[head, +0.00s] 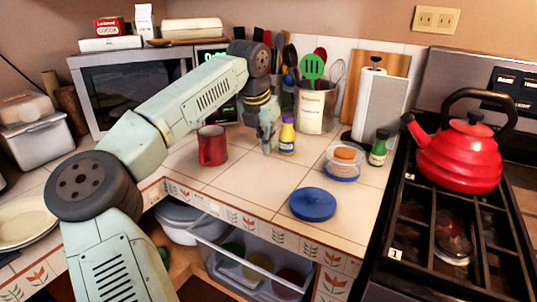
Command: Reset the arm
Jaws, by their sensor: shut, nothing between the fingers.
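My arm reaches from the lower left up over the tiled counter (250,195) and bends down at its wrist. My gripper (267,150) points down just above or at the counter, between the red mug (212,147) and the yellow bottle with a purple cap (287,136). It is shut and holds nothing. Its fingertips are small in the head view, and I cannot tell whether they touch the counter. The upper arm hides part of the microwave (135,85).
A blue lid (313,204), a round container (343,163) and a green bottle (379,148) stand on the counter. A utensil crock (314,108) and paper towel roll (379,105) are behind. A red kettle (459,155) sits on the stove.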

